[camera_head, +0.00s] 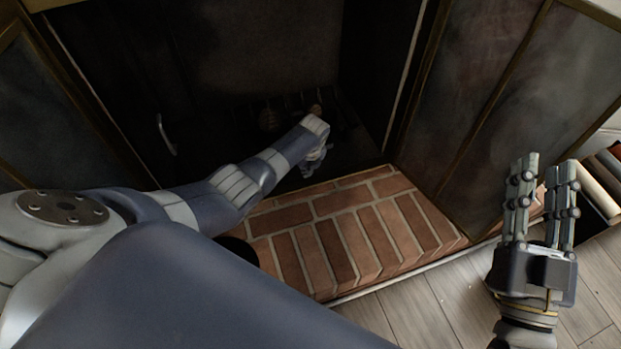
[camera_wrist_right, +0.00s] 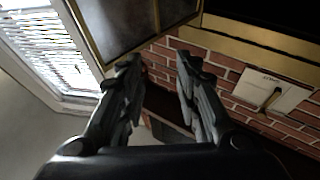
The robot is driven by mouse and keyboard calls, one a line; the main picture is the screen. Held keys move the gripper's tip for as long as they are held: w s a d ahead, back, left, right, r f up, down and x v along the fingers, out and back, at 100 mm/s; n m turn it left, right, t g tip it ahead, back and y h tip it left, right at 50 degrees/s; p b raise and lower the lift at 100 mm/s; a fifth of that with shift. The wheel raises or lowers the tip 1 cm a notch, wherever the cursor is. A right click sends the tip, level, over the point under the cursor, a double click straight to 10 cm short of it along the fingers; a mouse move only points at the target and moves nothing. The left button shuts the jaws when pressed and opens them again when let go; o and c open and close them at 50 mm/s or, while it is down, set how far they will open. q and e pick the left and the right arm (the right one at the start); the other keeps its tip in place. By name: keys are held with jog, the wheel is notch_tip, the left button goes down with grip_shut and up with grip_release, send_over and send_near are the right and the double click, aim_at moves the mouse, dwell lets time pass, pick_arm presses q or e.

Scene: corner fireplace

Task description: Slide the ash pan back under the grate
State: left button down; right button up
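The grate (camera_head: 290,103) shows as dark bars deep in the firebox, with brownish lumps on it. The ash pan cannot be made out in the dark below it. My left arm reaches into the firebox. My left gripper (camera_head: 316,158) is near the firebox floor, just behind the brick hearth and in front of the grate. It is small, dark and partly covered by my own wrist, so its grip is unclear. My right gripper (camera_head: 547,170) is open and empty, to the right of the hearth. Its parted fingers also show in the right wrist view (camera_wrist_right: 157,65).
The brick hearth (camera_head: 335,235) lies before the firebox. A framed glass door (camera_head: 525,75) stands open on the right. A curved metal handle (camera_head: 165,135) shows at left. Logs or rolls (camera_head: 603,185) lie at far right. A white wall plate (camera_wrist_right: 270,93) is on brick. Plank floor is clear.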

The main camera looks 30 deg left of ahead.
pick_arm(q)
jog(key=shift+a, duration=0.1)
pick_arm(e)
jog(key=shift+s+r, duration=0.1)
jog(key=shift+r, duration=0.05)
